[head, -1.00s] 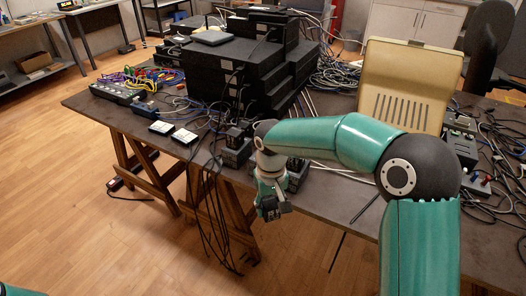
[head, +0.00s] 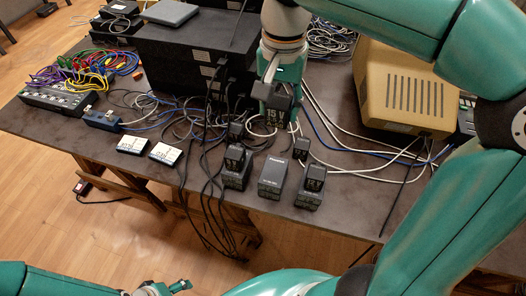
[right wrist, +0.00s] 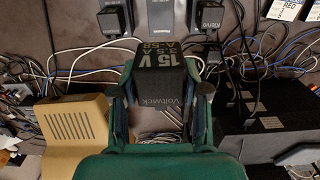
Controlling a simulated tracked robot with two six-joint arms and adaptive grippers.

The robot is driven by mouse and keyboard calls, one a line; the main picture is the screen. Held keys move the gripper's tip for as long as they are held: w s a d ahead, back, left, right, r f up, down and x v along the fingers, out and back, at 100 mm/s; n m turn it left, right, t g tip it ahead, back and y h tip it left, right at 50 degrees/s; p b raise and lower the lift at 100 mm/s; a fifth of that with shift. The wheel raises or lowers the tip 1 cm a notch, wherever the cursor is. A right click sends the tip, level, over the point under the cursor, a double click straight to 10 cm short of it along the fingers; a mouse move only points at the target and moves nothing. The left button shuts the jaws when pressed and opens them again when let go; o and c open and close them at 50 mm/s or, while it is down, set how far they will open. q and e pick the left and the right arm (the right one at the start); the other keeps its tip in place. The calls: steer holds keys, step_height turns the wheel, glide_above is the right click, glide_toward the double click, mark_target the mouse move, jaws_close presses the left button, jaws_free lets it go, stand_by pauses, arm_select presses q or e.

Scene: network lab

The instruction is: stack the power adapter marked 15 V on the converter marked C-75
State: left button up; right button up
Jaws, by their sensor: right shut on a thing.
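My right gripper (head: 277,98) is shut on a black power adapter (head: 276,119), above the table's cables. Three dark converters stand in a row near the table's front edge. The middle converter (head: 272,179) has a bare top; its front label is too small to read surely. The left converter (head: 235,182) and right converter (head: 308,200) each carry a black adapter. My left gripper (head: 172,288) is low at the left, partly cut off.
Black equipment boxes (head: 185,60) stand behind, and a beige case (head: 405,95) at the right. Tangled cables (head: 205,135) cross the table. Two small white-labelled boxes (head: 150,149) lie left of the converters.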

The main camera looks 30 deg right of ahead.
steer(key=b, duration=0.2)
glide_above(274, 172)
steer(key=f, duration=1.5)
steer(key=shift+w, duration=0.2)
steer(key=shift+s+f+b, duration=0.1)
steer(key=shift+f+b, duration=0.25)
steer(key=shift+f, duration=1.9)
steer(key=shift+f, duration=0.1)
steer(key=o, duration=1.3)
steer(key=shift+c, duration=0.2)
